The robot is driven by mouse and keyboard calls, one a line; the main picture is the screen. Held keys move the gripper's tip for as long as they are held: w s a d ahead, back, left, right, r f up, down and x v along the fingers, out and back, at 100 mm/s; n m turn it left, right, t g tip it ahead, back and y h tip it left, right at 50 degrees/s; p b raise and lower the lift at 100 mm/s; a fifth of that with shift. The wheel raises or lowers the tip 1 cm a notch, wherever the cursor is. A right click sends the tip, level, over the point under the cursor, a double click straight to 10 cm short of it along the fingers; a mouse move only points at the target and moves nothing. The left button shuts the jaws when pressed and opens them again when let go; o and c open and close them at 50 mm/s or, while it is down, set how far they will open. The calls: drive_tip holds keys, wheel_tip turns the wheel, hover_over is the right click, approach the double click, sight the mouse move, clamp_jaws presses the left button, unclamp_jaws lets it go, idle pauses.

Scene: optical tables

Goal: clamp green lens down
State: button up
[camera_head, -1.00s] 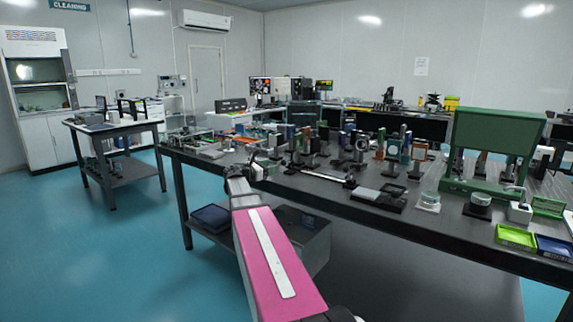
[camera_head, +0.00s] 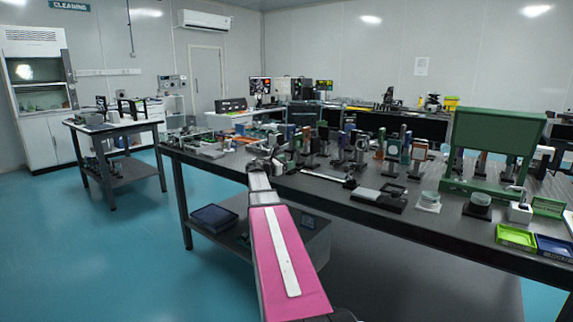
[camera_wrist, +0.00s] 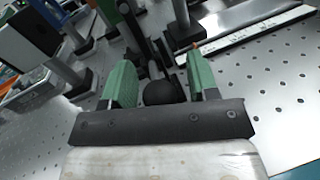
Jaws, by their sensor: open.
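My gripper (camera_wrist: 160,85) is open, with a green pad on each finger. A black ball knob (camera_wrist: 158,92) on a dark lever is seen between the fingers, close to them; contact cannot be told. A green mount part (camera_wrist: 108,10) shows at the top of the wrist view, cut off by the frame; I cannot tell whether it is the green lens. In the head view my gripper (camera_head: 270,160) is small, at the near edge of the optical table (camera_head: 330,188), in front of a crowd of post-mounted optics.
A dark bar with a pale scale (camera_wrist: 250,35) lies on the perforated tabletop right of the fingers. A post with a dark block (camera_wrist: 28,35) stands at left. A grey tray (camera_wrist: 28,97) is at far left. Bare perforated surface (camera_wrist: 270,95) lies at right.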

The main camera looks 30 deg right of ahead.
sight(292, 153)
clamp_jaws()
drive_tip(key=shift+r+y, duration=0.1)
drive_tip(key=shift+y, duration=0.2)
drive_tip(key=y, duration=0.1)
drive_tip(key=r+y, duration=0.1)
drive_tip(key=shift+w+d+n+g+y, duration=0.2)
drive_tip(key=shift+n+g+y, duration=0.1)
drive_tip(key=shift+g, duration=0.1)
drive_tip(key=y, duration=0.1)
drive_tip(key=d+r+g+y, duration=0.1)
drive_tip(key=y, duration=0.3)
drive_tip(key=shift+w+d+r+n+g, duration=0.2)
drive_tip(key=shift+w+r+n+g, duration=0.1)
drive_tip(key=shift+r+n, duration=0.1)
drive_tip(key=y, duration=0.1)
drive_tip(key=d+g+y, duration=0.1)
drive_tip(key=y, duration=0.2)
drive_tip(key=shift+w+d+r+n, duration=0.2)
drive_tip(key=shift+w+n, duration=0.1)
drive_tip(key=shift+d+g+y, duration=0.2)
drive_tip(key=shift+g+y, duration=0.15)
drive_tip(key=shift+y, duration=0.3)
drive_tip(key=shift+d+g+y, duration=0.2)
drive_tip(key=shift+g+y, duration=0.15)
drive_tip(key=shift+y, duration=0.3)
